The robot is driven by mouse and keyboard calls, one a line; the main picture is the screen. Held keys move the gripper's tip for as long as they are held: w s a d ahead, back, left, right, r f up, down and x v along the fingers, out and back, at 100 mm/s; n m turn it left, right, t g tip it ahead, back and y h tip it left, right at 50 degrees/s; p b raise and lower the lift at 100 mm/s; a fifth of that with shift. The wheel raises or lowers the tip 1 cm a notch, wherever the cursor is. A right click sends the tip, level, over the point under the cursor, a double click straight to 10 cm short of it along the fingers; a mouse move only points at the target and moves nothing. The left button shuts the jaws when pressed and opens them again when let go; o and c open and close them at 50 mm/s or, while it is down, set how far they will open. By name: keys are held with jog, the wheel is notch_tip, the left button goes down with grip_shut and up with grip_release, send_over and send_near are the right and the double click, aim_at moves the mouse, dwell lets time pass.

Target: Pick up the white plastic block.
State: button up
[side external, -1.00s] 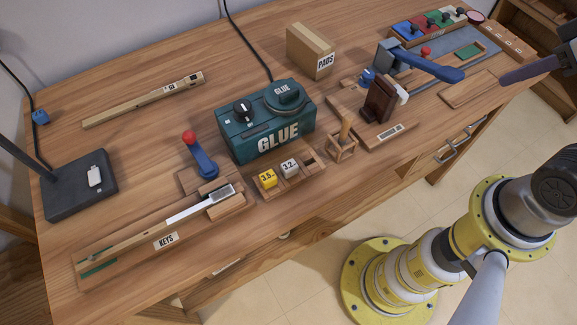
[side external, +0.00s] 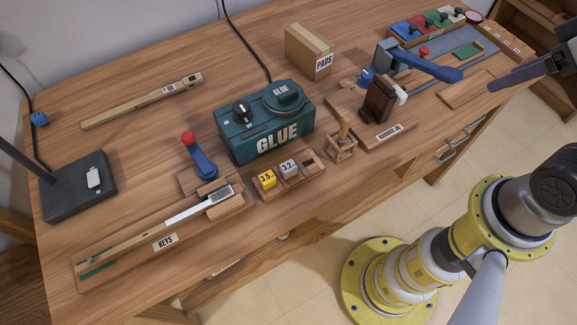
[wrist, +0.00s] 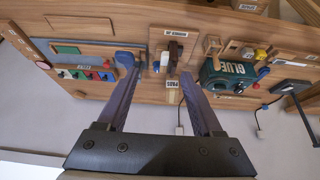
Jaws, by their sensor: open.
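Two pieces could be the white plastic block, and I cannot tell which. One is a small white piece (side external: 401,95) against the upright dark brown wooden block (side external: 379,100), right of the glue machine. The other is a whitish cube marked 3.2 (side external: 289,168) in a wooden tray, beside a yellow cube (side external: 267,179). My gripper (wrist: 161,73) is open and empty, high above the desk in the wrist view. Only part of it shows at the right edge of the side view, well away from both pieces.
The teal glue machine (side external: 265,125) and the PADS box (side external: 309,52) stand mid-desk. A blue-handled lever press (side external: 425,65) stands near the small white piece. A wooden holder with an upright peg (side external: 342,140) is close by. The back-left desk surface is fairly clear.

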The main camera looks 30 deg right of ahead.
jog(key=w+a+r+n+y, duration=0.1)
jog(key=w+a+r+n, duration=0.2)
jog(key=w+r+n, duration=0.3)
jog(key=n+g, duration=0.6)
jog(key=n, duration=0.6)
send_over(289, 165)
jog(key=d, duration=0.2)
notch_tip(289, 165, down, 16)
jog(key=f, duration=0.4)
jog(key=a+f, duration=0.1)
jog(key=f, duration=0.4)
jog(key=a+f, duration=0.1)
jog(key=f, duration=0.3)
jog(key=shift+f, duration=0.25)
jog(key=shift+c, duration=0.3)
